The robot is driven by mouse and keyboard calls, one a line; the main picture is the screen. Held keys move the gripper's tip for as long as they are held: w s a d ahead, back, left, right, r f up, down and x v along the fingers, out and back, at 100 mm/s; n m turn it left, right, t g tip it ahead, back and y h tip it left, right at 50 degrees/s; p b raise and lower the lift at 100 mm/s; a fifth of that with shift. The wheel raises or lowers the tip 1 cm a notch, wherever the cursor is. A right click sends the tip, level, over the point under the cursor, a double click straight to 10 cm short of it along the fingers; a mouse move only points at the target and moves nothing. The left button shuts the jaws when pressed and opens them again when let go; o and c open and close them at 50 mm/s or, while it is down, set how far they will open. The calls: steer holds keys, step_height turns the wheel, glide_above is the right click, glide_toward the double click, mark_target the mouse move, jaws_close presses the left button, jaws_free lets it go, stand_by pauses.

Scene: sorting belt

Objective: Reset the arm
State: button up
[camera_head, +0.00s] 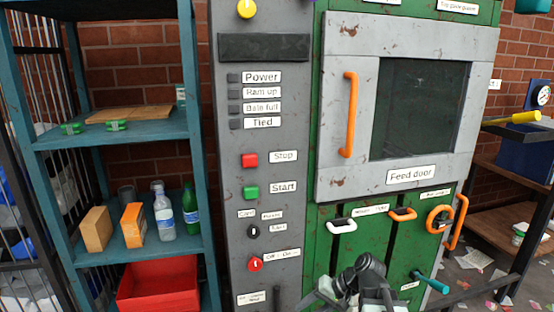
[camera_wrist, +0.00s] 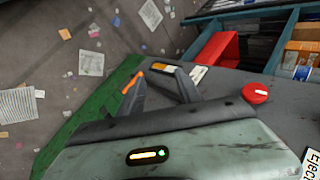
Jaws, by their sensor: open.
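My gripper (camera_head: 352,291) shows at the bottom of the head view, low in front of the green baler (camera_head: 320,235), beneath the white and orange handles. In the wrist view my gripper (camera_wrist: 160,82) has its two dark fingers spread apart. Nothing shows between them. The rest of my arm is mostly out of the head view. The grey control panel (camera_head: 230,215) stands left of the gripper, with a red Stop button (camera_head: 249,160), a green Start button (camera_head: 251,192) and a red knob (camera_head: 255,264). The red knob also shows in the wrist view (camera_wrist: 255,92), right of the fingers.
A teal shelf (camera_head: 120,135) at left holds bottles, blocks and a red bin (camera_head: 158,287). The feed door (camera_head: 335,185) is shut, with an orange handle (camera_head: 348,115). A dark rail and wooden bench (camera_head: 500,215) stand at right. Paper scraps litter the floor.

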step_height(320, 180, down, 3)
steer(key=s+a+n+g+h, duration=0.1)
steer(key=s+a+n+h, duration=0.1)
steer(key=s+h, duration=0.1)
steer(key=s+d+h+p, duration=0.2)
steer(key=d+h, duration=0.3)
steer(key=d, duration=0.4)
step_height(320, 180, up, 16)
steer(key=p, duration=1.5)
steer(key=shift+w+a+f+g+y, duration=0.2)
steer(key=shift+w+a+g+y, duration=0.1)
steer(key=shift+g, duration=0.1)
